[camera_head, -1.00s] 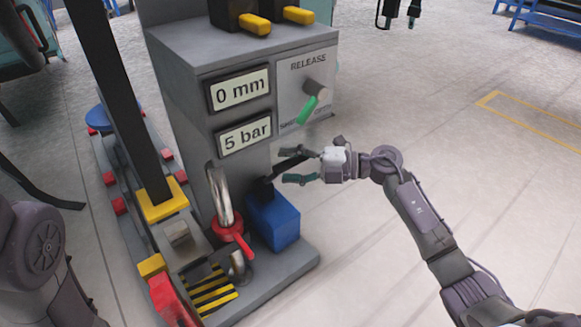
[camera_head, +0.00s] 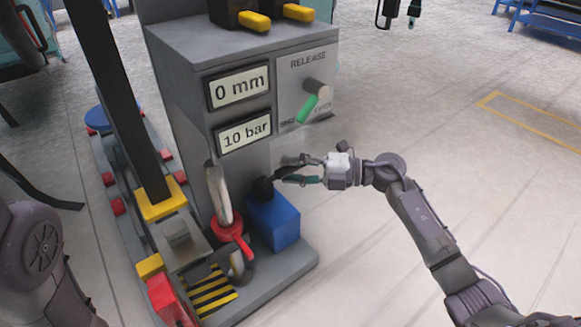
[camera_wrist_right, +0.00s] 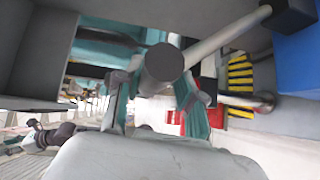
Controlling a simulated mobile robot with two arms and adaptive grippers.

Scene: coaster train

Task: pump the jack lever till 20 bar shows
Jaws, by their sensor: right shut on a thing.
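The jack lever (camera_head: 284,174) is a dark bar rising from the blue pump block (camera_head: 272,221) at the foot of the grey cabinet. My right gripper (camera_head: 300,170) is shut on the lever near its outer end. In the right wrist view the lever's round dark end (camera_wrist_right: 164,62) sits between the fingers (camera_wrist_right: 160,95). The pressure display (camera_head: 245,133) reads 10 bar. The display above it (camera_head: 238,88) reads 0 mm. My left gripper is not in view; only part of the left arm shows at lower left.
The release panel (camera_head: 291,75) with a green-handled knob (camera_head: 308,108) is on the cabinet above the lever. A red valve handle (camera_head: 235,234) and a bent metal pipe (camera_head: 218,190) stand left of the blue block.

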